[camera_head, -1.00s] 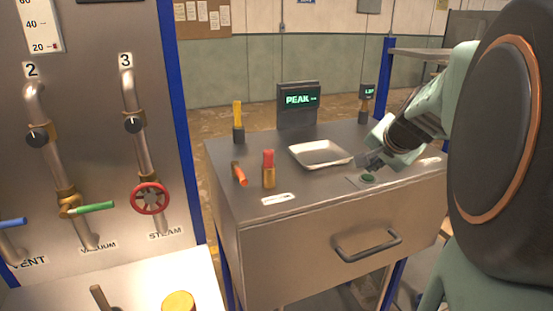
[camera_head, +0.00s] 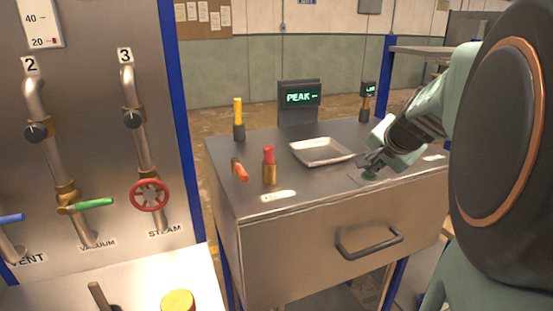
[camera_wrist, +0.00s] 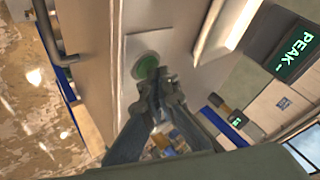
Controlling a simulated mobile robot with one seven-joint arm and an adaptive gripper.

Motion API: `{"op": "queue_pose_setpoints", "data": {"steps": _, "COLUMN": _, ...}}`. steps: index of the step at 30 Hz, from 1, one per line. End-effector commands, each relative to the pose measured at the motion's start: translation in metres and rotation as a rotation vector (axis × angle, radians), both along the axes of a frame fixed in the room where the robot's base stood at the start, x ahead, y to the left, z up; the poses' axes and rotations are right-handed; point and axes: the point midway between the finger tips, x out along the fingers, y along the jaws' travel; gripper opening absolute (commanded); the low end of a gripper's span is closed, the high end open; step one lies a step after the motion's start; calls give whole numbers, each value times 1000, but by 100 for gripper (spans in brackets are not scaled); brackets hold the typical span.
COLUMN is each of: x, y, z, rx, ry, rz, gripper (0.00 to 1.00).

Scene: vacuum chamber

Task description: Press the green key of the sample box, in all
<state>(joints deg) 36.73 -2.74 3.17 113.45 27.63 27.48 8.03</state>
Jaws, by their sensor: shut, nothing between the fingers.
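The green key (camera_head: 368,177) is a round button on a small plate on top of the grey metal cabinet (camera_head: 290,235), near its front right. In the wrist view the green key (camera_wrist: 146,65) shows as a green disc on a pale square plate. My gripper (camera_head: 366,168) is shut and empty, pointing down at the key and partly covering it. In the wrist view the fingertips of my gripper (camera_wrist: 160,80) overlap the key's edge. I cannot tell whether they touch it. No part is labelled as the sample box.
A shallow metal tray (camera_head: 335,160) lies just left of my gripper. A red-topped brass cylinder (camera_head: 269,168), an orange-handled item (camera_head: 239,170) and a yellow-topped post (camera_head: 238,118) stand further left. A display reading PEAK (camera_head: 300,97) stands behind. A drawer handle (camera_head: 370,247) juts from the front.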

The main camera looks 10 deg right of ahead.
Motion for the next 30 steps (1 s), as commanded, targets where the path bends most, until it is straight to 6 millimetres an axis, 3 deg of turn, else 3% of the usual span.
{"op": "queue_pose_setpoints", "data": {"steps": 16, "x": 0, "y": 0, "z": -7, "rx": 0, "ry": 1, "rz": 0, "gripper": 0}}
{"op": "queue_pose_setpoints", "data": {"steps": 30, "x": 0, "y": 1, "z": 0, "rx": 0, "ry": 2, "rz": 1, "gripper": 0}}
